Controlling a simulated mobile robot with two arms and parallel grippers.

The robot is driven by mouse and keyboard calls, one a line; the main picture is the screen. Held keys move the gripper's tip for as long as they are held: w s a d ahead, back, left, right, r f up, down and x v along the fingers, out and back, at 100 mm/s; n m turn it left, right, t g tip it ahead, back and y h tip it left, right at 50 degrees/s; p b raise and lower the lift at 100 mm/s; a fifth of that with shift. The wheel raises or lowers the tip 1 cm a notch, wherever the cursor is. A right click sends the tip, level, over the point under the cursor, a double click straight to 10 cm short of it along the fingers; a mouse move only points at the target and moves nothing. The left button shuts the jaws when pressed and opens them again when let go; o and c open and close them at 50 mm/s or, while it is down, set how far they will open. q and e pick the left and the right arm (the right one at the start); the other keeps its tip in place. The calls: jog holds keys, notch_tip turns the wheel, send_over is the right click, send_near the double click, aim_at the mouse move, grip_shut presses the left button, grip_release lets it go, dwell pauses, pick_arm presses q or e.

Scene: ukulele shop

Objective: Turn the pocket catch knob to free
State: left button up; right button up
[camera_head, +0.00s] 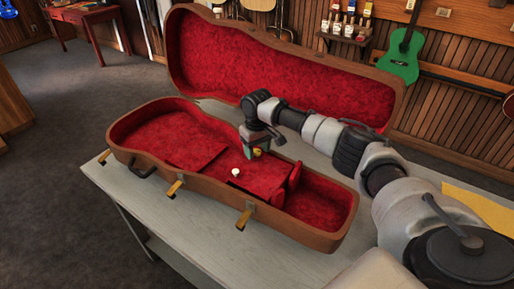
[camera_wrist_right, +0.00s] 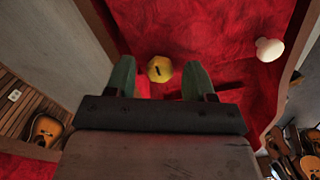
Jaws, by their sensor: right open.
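The pocket catch knob (camera_wrist_right: 160,69) is small, yellow and round with a dark slot or mark on its face. It sits on the red lining inside the open case. In the head view the knob (camera_head: 257,152) shows just beside my right gripper (camera_head: 252,152), which reaches down over the case pocket. In the wrist view my right gripper (camera_wrist_right: 158,78) is open, its two green fingers on either side of the knob and apart from it. A white round knob (camera_wrist_right: 269,49) stands to the right; it also shows in the head view (camera_head: 236,172). My left gripper is not in view.
The brown case (camera_head: 130,118) lies open on a grey table (camera_head: 120,185), its lid (camera_head: 180,45) raised at the back. Red divider flaps (camera_head: 287,185) stand inside, right of the pocket. Brass latches (camera_head: 244,217) stick out along the front edge. A yellow sheet (camera_head: 480,206) lies at the right.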

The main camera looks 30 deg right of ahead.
jog(key=shift+c, duration=1.8)
jog(key=c, duration=0.6)
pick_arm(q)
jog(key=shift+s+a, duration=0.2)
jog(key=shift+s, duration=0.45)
